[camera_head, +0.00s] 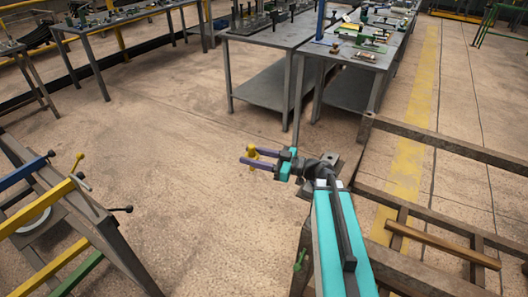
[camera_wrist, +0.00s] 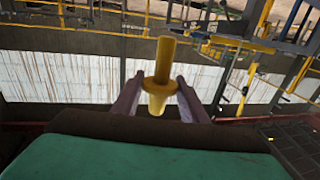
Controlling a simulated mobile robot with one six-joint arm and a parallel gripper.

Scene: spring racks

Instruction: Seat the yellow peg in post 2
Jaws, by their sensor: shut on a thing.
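My gripper (camera_head: 259,161) shows in the middle of the head view, at the end of my teal arm. It is shut on the yellow peg (camera_head: 252,150), holding it in the air above the bare floor. In the wrist view the yellow peg (camera_wrist: 164,62) stands between the two purple-grey fingers (camera_wrist: 157,100), with a long shaft, a round collar and a tapered end. I cannot make out a post marked 2 in either view.
A metal worktable (camera_head: 265,88) with racks and small parts stands at the back, beside another table (camera_head: 350,90). A frame with blue, yellow and green bars (camera_head: 45,208) stands at the left. Rusty beams (camera_head: 440,143) lie at the right. The floor between is clear.

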